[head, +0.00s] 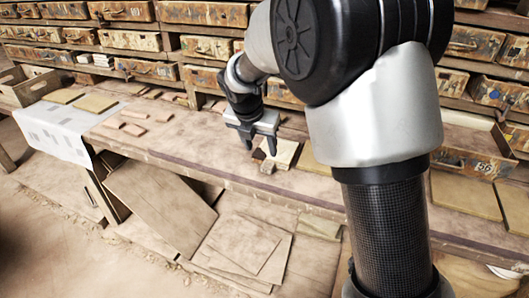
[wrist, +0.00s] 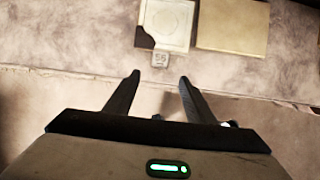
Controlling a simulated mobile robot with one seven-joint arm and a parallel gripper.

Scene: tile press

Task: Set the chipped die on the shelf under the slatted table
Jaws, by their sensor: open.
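The pale square die (wrist: 172,22) with a dark, chipped-looking lower left corner lies flat on the bench. It also shows in the head view (head: 284,152), partly behind my gripper. A small tag (wrist: 159,59) marked with a number, perhaps 55, is at its near edge. My gripper (wrist: 160,78) is open, with nothing between its fingers. In the wrist view its fingertips point toward the tag and die, apart from them; in the head view my gripper (head: 261,146) is over the bench beside the die. I cannot make out a clearly slatted table or its shelf.
The long bench (head: 190,140) carries a white sheet (head: 65,130), reddish tiles (head: 135,129) and yellowish plates (head: 465,195). A plain plate (wrist: 232,26) lies right of the die. Loose boards (head: 160,205) are below the bench. Drawers (head: 130,40) line the back.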

